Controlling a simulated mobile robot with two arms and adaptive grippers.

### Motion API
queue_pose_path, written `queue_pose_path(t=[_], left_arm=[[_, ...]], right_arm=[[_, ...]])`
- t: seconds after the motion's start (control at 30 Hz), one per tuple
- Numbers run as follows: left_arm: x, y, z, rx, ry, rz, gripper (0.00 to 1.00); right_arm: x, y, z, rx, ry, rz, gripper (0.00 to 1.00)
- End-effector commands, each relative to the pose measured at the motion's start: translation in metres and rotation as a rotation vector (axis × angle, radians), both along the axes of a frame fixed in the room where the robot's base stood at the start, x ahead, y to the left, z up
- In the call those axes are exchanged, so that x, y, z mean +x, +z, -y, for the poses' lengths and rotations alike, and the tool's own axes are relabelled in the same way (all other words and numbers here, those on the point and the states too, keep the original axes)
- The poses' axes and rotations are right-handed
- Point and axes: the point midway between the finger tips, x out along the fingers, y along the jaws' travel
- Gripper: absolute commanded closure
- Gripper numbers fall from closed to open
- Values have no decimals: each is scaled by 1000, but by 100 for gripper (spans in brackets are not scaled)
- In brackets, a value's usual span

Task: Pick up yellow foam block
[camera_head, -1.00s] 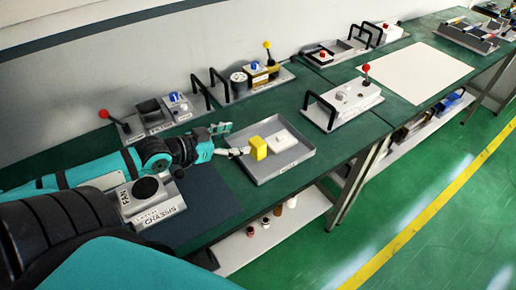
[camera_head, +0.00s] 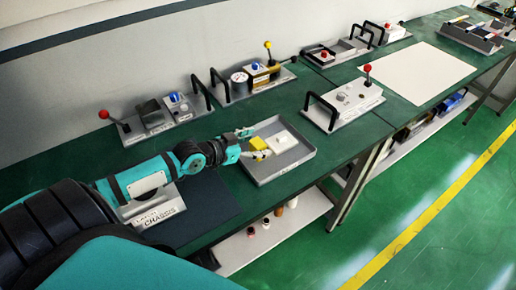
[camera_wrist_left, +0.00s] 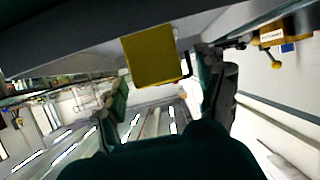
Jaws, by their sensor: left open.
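The yellow foam block (camera_head: 259,143) is at the left side of a grey tray (camera_head: 268,178) on the green bench. My left gripper (camera_head: 250,144) reaches in from the left. Its fingers are open, one on the far side and one on the near side of the block, and the near finger partly covers it. In the left wrist view the block (camera_wrist_left: 153,56) shows upper centre, just ahead of the open left gripper (camera_wrist_left: 163,85). Whether the fingers touch it cannot be told. My right gripper is not in view.
A white block (camera_head: 280,140) lies in the tray close to the yellow block. A panel with a black handle and red-knobbed lever (camera_head: 345,103) stands to the right. Other lever panels (camera_head: 160,117) line the wall. A chassis box (camera_head: 155,212) sits beneath my left arm.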

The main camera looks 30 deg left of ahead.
Motion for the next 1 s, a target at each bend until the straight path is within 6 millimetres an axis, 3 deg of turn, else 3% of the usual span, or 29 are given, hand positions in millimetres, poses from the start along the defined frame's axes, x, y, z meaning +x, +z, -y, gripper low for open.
queue_pose_path(t=[0.23,0.53,1.0], left_arm=[[1,-1,0,0,0,-1,28],[0,-1,0,1,0,-1,67],[1,8,0,1,0,0,68]], right_arm=[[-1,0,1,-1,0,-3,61],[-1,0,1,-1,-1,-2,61],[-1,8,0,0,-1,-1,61]])
